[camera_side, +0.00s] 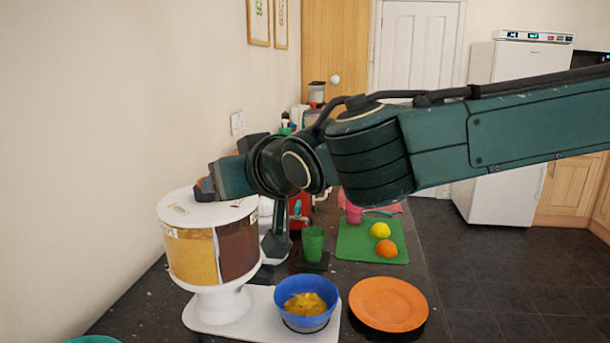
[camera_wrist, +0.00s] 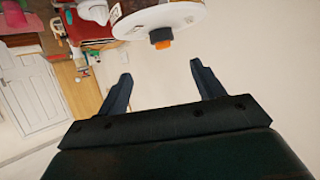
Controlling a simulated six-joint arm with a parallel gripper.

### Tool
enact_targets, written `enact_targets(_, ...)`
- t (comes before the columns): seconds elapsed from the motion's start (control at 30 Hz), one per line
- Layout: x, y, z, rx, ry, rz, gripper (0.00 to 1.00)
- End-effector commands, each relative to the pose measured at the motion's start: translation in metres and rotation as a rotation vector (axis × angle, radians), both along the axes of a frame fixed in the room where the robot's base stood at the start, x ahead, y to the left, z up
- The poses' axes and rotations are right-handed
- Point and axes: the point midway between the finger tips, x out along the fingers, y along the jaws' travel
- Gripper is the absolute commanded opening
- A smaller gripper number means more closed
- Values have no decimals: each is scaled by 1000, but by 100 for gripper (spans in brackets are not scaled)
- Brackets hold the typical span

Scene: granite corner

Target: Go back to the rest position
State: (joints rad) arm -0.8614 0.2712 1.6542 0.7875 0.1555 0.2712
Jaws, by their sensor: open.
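My gripper (camera_side: 206,187) is at the left end of my arm, by the white top of a round dispenser (camera_side: 212,213) in the side view. In the wrist view my gripper (camera_wrist: 161,75) has its two dark fingers spread, with nothing between them but pale wall. The white disc of the dispenser (camera_wrist: 185,20) is beyond the fingertips, with a small orange and black part (camera_wrist: 160,40) on it. I cannot tell from the side view whether the gripper touches the dispenser.
A blue bowl (camera_side: 306,287) with yellow pieces stands on the dispenser's white base (camera_side: 212,322). An orange plate (camera_side: 388,303) is to its right. A green cup (camera_side: 312,243) and a green mat (camera_side: 352,249) bearing a lemon (camera_side: 380,230) and an orange (camera_side: 386,248) are behind. A wall (camera_side: 110,130) is left.

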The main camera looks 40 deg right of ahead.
Motion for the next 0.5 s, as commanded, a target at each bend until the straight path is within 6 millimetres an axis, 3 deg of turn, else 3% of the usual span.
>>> enact_targets(0.17,-3,-29,2,3,39,-14,67)
enact_targets(0.37,-19,-87,2,3,129,-35,67)
enact_targets(0.5,-40,-132,-2,4,205,-45,67)
